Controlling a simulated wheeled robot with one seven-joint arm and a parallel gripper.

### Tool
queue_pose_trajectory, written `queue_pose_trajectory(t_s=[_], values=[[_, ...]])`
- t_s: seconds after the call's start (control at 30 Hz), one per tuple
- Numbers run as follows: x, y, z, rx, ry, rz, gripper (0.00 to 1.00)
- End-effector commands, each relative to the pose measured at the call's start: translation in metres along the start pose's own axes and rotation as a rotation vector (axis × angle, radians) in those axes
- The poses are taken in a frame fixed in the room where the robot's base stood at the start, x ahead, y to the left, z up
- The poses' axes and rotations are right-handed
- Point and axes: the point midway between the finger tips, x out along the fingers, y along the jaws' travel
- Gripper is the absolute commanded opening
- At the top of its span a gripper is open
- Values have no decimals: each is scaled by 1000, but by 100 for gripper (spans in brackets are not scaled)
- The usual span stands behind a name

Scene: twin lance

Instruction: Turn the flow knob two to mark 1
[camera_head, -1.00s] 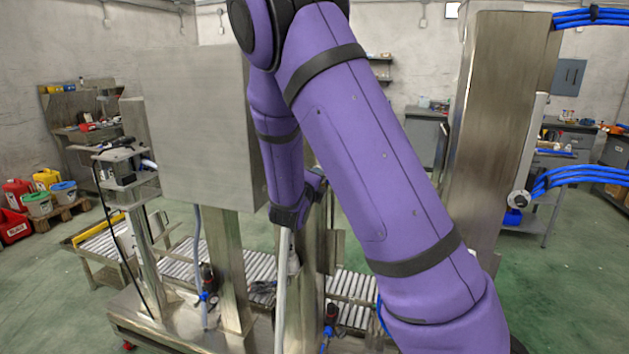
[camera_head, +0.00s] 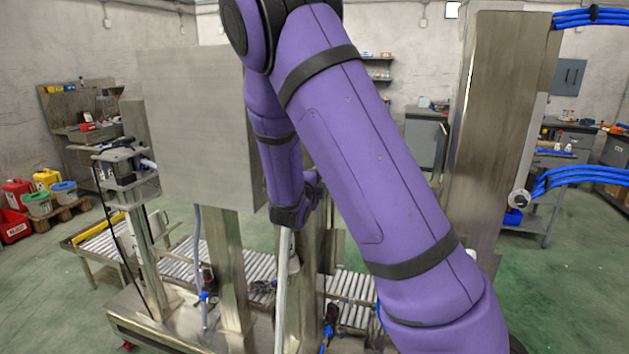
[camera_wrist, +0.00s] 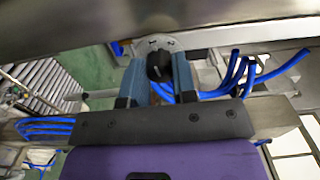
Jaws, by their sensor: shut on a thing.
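In the wrist view, a dark flow knob (camera_wrist: 158,65) sits on a round grey dial plate (camera_wrist: 157,44) fixed to a steel panel. I cannot read marks or a number on the dial, so I cannot tell which flow knob this is or where it points. My gripper (camera_wrist: 157,72) has its blue-grey fingers on the left and right sides of the knob, shut on it. In the head view, my purple arm fills the middle. The knob and dial do not show there, and I cannot make out the fingers.
The steel panel (camera_wrist: 230,32) runs across the top of the wrist view. Blue hoses (camera_wrist: 237,75) curve close by on the right. The head view shows a steel cabinet (camera_head: 185,125), a roller conveyor (camera_head: 355,290) and a steel column (camera_head: 490,130) right of my arm.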

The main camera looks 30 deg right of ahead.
Motion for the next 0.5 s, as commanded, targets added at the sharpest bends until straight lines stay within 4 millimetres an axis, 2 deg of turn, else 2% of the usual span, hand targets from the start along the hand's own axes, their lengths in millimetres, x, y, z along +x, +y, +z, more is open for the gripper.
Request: queue_pose_trajectory(t_s=[0.1, 0.13, 0.2, 0.23, 0.5], values=[[-1, 2, -1, -2, 1, 4, 2], [-1, 2, -1, -2, 1, 4, 31], [-1, 2, -1, -1, 1, 3, 47], [-1, 1, -1, -1, 1, 3, 52], [-1, 1, 0, 0, 0, 1, 52]])
